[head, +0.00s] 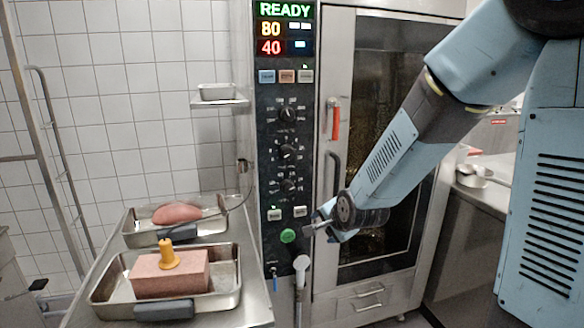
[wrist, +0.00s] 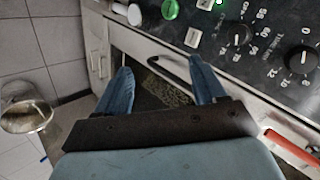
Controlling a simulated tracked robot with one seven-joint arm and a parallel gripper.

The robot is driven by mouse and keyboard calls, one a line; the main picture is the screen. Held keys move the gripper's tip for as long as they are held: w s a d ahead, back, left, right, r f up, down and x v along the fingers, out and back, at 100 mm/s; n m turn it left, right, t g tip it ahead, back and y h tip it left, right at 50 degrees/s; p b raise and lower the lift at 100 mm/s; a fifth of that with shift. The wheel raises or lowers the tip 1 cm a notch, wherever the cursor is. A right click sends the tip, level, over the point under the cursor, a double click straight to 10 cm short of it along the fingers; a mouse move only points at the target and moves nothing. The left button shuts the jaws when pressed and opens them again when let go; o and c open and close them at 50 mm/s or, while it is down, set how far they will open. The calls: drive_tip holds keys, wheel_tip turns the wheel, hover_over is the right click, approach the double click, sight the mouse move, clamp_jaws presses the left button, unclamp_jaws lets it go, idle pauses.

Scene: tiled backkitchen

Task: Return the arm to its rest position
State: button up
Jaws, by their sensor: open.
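My arm (head: 400,135) reaches in from the upper right of the head view, angled down to the left in front of the oven door. My gripper (head: 312,229) is beside the lower control panel, close to the lit green button (head: 288,236); from the head view I cannot tell whether it touches anything. In the wrist view, my gripper (wrist: 163,82) has its two blue fingers spread apart with nothing between them. The green button (wrist: 170,9) shows beyond the fingers at the top of the wrist view.
The oven's control panel (head: 287,150) has several knobs and a display reading READY, 80 and 40. A red door handle (head: 335,119) is left of my arm. On the left counter, one tray (head: 233,270) holds a pink block with a yellow probe; another (head: 133,228) holds a reddish piece.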

drive_tip(key=s+d+r+n+g+h, duration=0.1)
drive_tip(key=s+d+r+n, duration=0.4)
drive_tip(key=s, duration=0.7)
drive_tip(key=s+d+r+n+g+h, duration=0.2)
drive_tip(key=s+d+r+n, duration=0.3)
drive_tip(key=s+d+r, duration=0.4)
drive_tip(key=s+r, duration=0.2)
drive_tip(key=s, duration=0.2)
drive_tip(key=shift+d+g, duration=0.25)
drive_tip(key=shift+g, duration=0.05)
